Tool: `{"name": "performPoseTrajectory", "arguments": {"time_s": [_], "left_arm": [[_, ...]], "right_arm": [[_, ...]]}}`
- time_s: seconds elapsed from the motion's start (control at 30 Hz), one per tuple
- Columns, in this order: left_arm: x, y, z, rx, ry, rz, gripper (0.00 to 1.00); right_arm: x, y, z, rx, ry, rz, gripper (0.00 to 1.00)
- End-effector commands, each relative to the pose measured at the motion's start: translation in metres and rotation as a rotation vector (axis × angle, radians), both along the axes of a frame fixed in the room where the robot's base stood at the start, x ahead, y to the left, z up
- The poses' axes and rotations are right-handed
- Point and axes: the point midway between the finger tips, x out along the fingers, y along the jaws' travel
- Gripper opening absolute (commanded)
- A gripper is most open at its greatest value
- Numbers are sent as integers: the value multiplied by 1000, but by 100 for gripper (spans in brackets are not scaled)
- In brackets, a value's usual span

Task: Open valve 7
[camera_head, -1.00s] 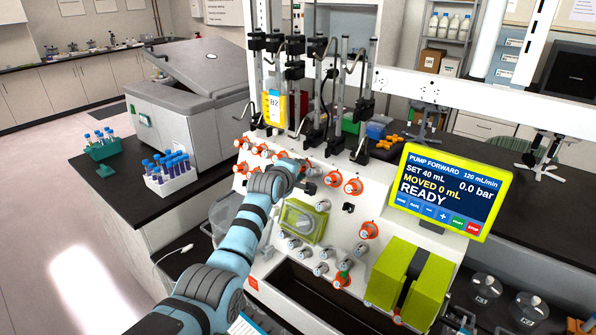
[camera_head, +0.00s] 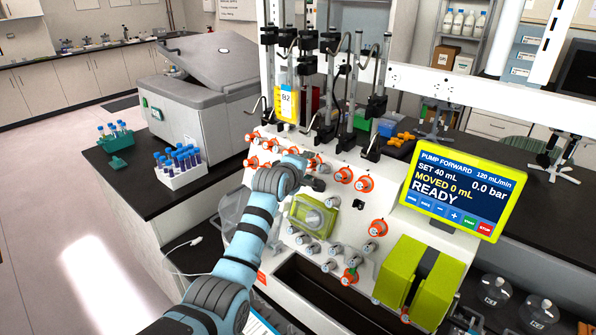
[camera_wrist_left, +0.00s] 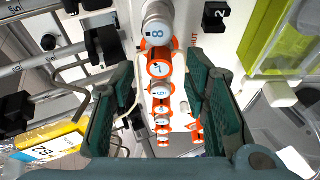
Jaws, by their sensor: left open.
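Valve 7 (camera_wrist_left: 160,69) is a round knob with a blue number and an orange ring on the white panel. In the left wrist view it lies between the two dark green fingers of my left gripper (camera_wrist_left: 160,82), with a gap on both sides. Valve 8 (camera_wrist_left: 157,35) is just above it in that view, with a grey body. In the head view my left gripper (camera_head: 314,183) is at the panel's upper valve rows and partly hides them; I cannot pick out valve 7 there. My left gripper is open and empty. My right gripper is not in view.
More orange-ringed valves, including valve 6 (camera_wrist_left: 161,88), line up closely beyond valve 7. A green-framed pump (camera_head: 317,217) sits below the gripper. The screen (camera_head: 452,192) reads READY.

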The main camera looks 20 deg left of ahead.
Motion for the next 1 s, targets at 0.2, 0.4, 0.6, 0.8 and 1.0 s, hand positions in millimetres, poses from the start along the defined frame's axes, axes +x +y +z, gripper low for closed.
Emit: {"name": "performPoseTrajectory", "arguments": {"time_s": [0.2, 0.4, 0.6, 0.8, 1.0], "left_arm": [[-50, 3, 19, -1, 0, 1, 42], [-83, 5, 32, -1, 2, 1, 42], [-88, 5, 34, -2, 1, 0, 42], [-91, 6, 17, 26, 25, -8, 42], [-152, 22, -152, 347, 264, -152, 42]], "right_arm": [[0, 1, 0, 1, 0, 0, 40], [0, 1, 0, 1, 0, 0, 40], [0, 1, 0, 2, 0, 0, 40], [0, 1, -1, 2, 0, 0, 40], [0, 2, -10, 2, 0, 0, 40]]}}
